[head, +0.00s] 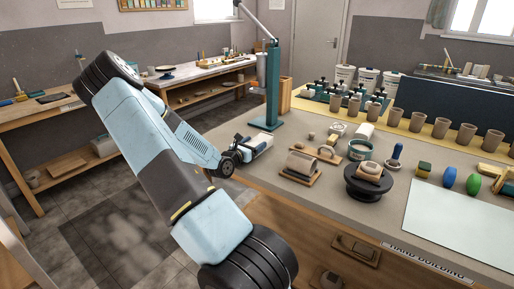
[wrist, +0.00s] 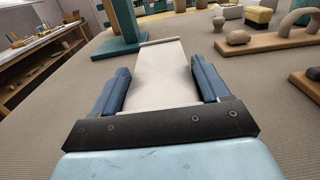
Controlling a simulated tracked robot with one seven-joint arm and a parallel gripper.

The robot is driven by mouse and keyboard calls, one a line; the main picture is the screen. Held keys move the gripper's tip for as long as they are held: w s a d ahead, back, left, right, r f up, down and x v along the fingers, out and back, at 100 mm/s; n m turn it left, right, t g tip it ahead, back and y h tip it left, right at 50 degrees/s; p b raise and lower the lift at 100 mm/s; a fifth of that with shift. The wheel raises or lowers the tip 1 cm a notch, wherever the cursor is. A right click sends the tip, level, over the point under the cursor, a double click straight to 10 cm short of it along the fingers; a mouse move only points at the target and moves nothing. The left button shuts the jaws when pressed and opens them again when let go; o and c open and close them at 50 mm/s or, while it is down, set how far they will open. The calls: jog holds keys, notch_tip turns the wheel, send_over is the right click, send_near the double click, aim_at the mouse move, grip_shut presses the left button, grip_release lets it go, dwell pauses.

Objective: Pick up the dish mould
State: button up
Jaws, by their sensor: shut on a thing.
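The dish mould, a pale cream block with a flat top, sits between my gripper's blue fingers; I see it in the wrist view (wrist: 165,76) and in the head view (head: 262,141). My gripper (head: 254,144) is shut on it, with a finger along each side, as the wrist view also shows (wrist: 162,70). The mould is at the left part of the bench, just in front of the green stand's foot. I cannot tell whether it touches the bench top or hangs slightly above it. Its underside is hidden.
The green stand (head: 272,85) rises close behind the mould. To the right on the bench (head: 310,215) are a brown roll on a board (head: 300,165), a green-rimmed tub (head: 360,150) and a dark turntable (head: 368,188). Several clay cups stand farther back.

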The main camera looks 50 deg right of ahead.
jog(key=c, duration=0.7)
jog(key=shift+c, duration=0.3)
jog(key=shift+r, duration=0.15)
